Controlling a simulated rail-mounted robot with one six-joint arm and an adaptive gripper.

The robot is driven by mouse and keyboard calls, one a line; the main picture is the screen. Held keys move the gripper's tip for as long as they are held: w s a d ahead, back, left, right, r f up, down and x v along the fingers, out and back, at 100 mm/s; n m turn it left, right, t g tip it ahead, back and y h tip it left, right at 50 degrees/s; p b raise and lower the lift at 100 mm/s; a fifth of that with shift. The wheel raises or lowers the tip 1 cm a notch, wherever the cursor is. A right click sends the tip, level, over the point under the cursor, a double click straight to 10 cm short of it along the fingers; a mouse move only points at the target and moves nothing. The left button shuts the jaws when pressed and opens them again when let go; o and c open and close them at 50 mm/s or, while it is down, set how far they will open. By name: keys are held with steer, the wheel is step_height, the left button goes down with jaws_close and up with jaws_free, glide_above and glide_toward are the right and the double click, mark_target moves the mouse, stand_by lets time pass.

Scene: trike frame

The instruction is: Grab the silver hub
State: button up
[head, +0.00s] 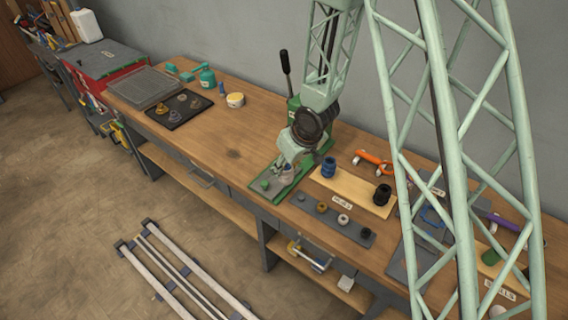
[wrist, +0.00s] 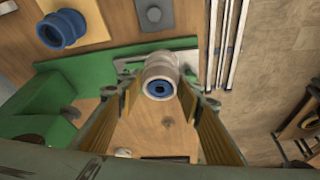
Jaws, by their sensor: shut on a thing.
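The silver hub (wrist: 160,68) is a pale, rounded cylinder with a blue ring and a dark centre in the end facing the wrist camera. My gripper (wrist: 161,92) is shut on it, with one finger on each side. In the head view my gripper (head: 287,170) is low over the green press base (head: 257,197), and the hub is small and partly hidden there. I cannot tell whether the hub touches the base.
A wooden board (head: 345,190) right of the press holds a blue hub (head: 328,167) and a black hub (head: 382,194). A grey strip (head: 311,209) with several small rings lies in front. The press lever (head: 285,62) stands up behind. The left bench middle is clear.

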steer(key=s+d+b, duration=0.1)
steer(key=s+b, duration=0.1)
steer(key=s, duration=0.5)
steer(key=shift+s+r, duration=0.15)
steer(key=shift+r, duration=0.25)
steer(key=shift+d, duration=0.2)
